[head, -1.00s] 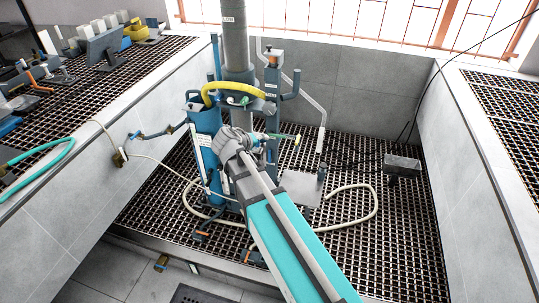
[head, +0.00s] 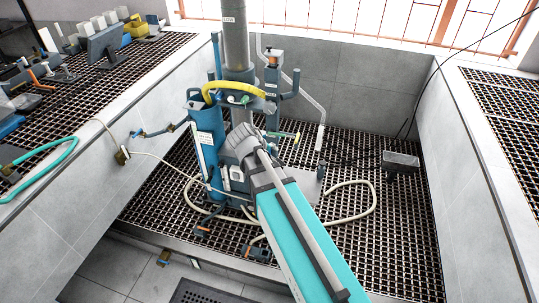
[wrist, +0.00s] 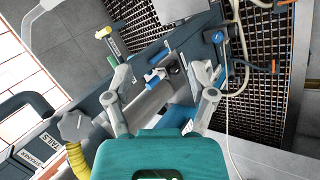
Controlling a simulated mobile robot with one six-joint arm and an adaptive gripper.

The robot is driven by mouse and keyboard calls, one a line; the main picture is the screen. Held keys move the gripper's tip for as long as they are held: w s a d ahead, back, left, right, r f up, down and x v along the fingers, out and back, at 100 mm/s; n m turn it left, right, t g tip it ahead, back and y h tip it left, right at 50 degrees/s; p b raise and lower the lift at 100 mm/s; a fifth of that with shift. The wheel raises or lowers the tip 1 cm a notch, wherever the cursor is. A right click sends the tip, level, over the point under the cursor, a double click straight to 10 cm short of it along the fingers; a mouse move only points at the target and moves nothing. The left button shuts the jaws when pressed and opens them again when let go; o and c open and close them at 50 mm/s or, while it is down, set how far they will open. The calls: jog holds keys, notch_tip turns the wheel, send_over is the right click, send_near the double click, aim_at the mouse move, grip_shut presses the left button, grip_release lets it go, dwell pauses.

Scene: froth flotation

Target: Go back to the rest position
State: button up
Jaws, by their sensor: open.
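My gripper (wrist: 165,88) is open in the wrist view, with its two grey fingers spread wide. Nothing is held between them. Beyond the fingers is the blue-grey flotation machine, with a small blue part in the gap. I cannot tell how far away it is. In the head view my teal arm reaches up from the bottom toward the flotation machine (head: 204,150), and the arm's end hides the gripper. The machine has a blue cylinder, a yellow hose (head: 228,87) and a tall grey pipe (head: 236,45).
The machine stands on a dark grating (head: 400,235) between tiled walls. A pale hose (head: 350,184) loops across the grating. A small grey box (head: 400,161) stands at right. The left counter (head: 60,115) holds a monitor, bottles and a teal hose. Grating at right is mostly clear.

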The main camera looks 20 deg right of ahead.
dwell(0.6)
jog(key=s+a+r+m+g+y+p, duration=0.2)
jog(key=s+m+g+y+p, duration=0.2)
jog(key=s, duration=0.8)
jog(key=m+y+p, duration=0.1)
jog(key=m+y, duration=0.1)
jog(key=shift+m, duration=0.3)
jog(key=shift+s+f, duration=0.1)
dwell(1.6)
